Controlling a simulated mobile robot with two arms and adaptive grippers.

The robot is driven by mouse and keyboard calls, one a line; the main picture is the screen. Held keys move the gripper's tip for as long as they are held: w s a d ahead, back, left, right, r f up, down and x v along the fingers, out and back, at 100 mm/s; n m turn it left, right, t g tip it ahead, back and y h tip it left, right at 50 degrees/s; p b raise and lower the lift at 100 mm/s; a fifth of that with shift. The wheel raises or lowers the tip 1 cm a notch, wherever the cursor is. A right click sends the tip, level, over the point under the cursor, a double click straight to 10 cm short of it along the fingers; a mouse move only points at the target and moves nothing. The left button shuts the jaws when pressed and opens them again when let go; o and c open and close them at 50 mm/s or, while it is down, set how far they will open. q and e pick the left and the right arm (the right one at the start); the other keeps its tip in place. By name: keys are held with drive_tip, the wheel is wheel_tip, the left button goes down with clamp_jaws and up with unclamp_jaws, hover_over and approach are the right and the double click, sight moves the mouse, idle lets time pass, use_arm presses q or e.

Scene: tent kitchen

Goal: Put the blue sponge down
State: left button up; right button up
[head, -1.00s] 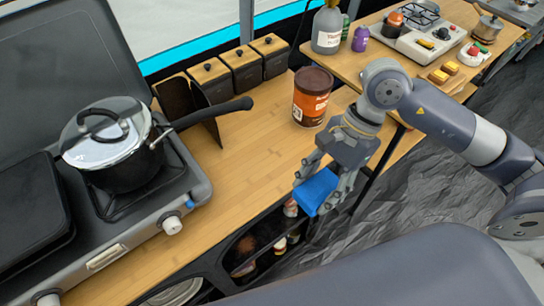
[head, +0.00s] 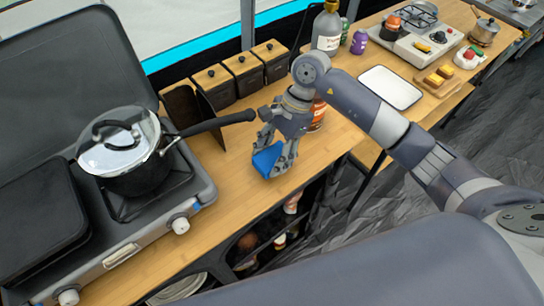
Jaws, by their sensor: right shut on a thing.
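The blue sponge (head: 266,158) is between the fingers of my right gripper (head: 274,160), which is shut on it. The sponge is over the wooden counter (head: 232,205), near its front edge, in the middle of the head view. I cannot tell whether its underside touches the counter. My left gripper does not show.
A black pot (head: 140,175) with a lid stands on the stove (head: 200,190) at the left, its long handle pointing toward my right gripper. A brown canister (head: 317,117) is partly hidden behind my right arm. A white tray (head: 390,87) lies at the right.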

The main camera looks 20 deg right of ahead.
wheel_tip(320, 180, down, 2)
drive_tip(key=shift+p, duration=0.35)
drive_tip(key=shift+f, duration=0.1)
drive_tip(key=shift+f+b, duration=0.15)
drive_tip(key=shift+b, duration=0.2)
drive_tip(key=o, duration=1)
